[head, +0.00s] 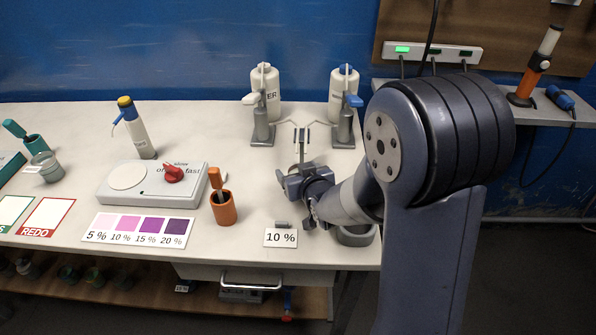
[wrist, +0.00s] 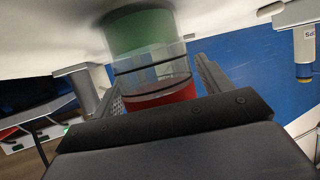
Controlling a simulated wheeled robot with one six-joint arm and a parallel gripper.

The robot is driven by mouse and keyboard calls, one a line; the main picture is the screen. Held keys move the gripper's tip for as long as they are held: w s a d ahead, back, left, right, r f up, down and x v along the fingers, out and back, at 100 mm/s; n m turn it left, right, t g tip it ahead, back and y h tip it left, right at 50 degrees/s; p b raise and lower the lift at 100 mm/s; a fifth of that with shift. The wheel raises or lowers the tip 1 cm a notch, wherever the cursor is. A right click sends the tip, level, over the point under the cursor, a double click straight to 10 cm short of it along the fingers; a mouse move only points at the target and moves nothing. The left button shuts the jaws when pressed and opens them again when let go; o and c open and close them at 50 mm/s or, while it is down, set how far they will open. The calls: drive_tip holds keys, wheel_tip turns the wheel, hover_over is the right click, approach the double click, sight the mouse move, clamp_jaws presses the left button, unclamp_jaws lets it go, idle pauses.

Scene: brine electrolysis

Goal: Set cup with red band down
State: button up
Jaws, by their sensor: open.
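The cup with the red band (wrist: 162,95) shows in the wrist view, clear-walled with dark lines and a red band, between the two fingers of my gripper (wrist: 156,78). The jaws are open around it. A blurred green part (wrist: 138,30) lies at its far end, against the white surface; I cannot tell whether it belongs to the cup. The wrist picture is upside down. In the head view my gripper (head: 299,183) is low over the right part of the table, behind the 10 % card (head: 281,238). The cup is not clear there.
Two pump bottles (head: 265,90) (head: 344,92) stand behind my gripper, with a thin pronged stand (head: 302,132) in front. Left are an orange holder (head: 223,210), a stirrer plate (head: 128,178) and a colour chart (head: 138,230). A grey round dish (head: 356,236) is partly hidden by my arm.

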drive_tip(key=shift+s+r, duration=0.15)
drive_tip(key=shift+r, duration=0.1)
drive_tip(key=v, duration=1.1)
drive_tip(key=shift+s, duration=0.3)
